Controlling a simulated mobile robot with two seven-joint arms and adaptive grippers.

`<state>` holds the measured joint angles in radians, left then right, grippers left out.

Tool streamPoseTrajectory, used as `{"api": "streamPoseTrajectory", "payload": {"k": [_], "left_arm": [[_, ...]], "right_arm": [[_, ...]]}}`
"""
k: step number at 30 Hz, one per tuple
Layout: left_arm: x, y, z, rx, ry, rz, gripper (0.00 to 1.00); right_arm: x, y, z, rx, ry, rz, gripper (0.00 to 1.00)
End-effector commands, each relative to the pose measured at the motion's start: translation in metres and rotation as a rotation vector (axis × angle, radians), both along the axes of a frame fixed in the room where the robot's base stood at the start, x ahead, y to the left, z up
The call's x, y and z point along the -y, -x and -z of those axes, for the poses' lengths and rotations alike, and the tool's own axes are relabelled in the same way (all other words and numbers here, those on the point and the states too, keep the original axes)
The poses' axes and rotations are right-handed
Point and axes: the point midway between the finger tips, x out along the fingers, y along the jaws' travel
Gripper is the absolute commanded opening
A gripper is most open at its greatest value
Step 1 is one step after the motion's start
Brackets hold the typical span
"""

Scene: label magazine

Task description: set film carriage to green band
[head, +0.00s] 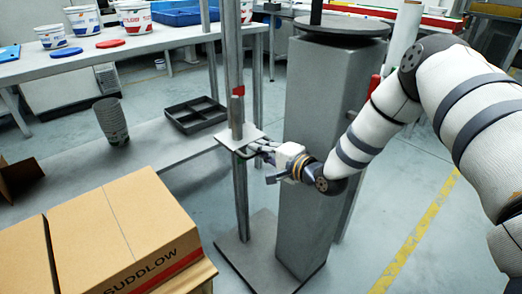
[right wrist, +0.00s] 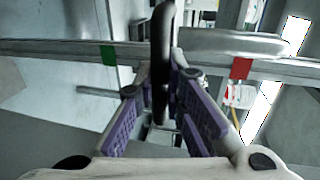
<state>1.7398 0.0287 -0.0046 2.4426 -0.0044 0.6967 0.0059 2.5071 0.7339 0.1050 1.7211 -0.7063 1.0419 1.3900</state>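The film carriage is a pale plate (head: 236,137) on an upright metal rail (head: 231,45), with a grey cylinder (head: 237,112) standing on it. A red band (head: 239,90) is on the rail above the plate. In the right wrist view the rail lies sideways, with the green band (right wrist: 108,54) left and the red band (right wrist: 240,68) right of a dark handle (right wrist: 162,50). My right gripper (right wrist: 161,88) has its purple-padded fingers either side of the handle, with gaps visible. In the head view my right gripper (head: 262,162) is beside the carriage. My left gripper is out of view.
A thick grey column (head: 315,120) stands just right of the rail. A cardboard box (head: 120,235) is at the lower left. A low bench holds a black tray (head: 195,112) and stacked cups (head: 111,120). Floor is clear at the right.

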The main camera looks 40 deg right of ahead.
Motion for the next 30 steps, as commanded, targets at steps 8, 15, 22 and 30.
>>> {"api": "streamPoseTrajectory", "payload": {"k": [8, 15, 22, 30], "left_arm": [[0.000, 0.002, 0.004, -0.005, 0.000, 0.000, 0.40], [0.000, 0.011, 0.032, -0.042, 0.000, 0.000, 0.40], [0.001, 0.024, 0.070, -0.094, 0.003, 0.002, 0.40], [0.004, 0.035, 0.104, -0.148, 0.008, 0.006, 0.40]], "right_arm": [[0.000, 0.000, 0.008, -0.002, 0.000, 0.000, 0.00], [0.000, 0.002, 0.065, -0.014, 0.001, 0.000, 0.00], [0.000, 0.002, 0.140, -0.018, 0.001, 0.000, 0.00], [0.000, 0.003, 0.208, -0.016, 0.001, -0.001, 0.00]]}}
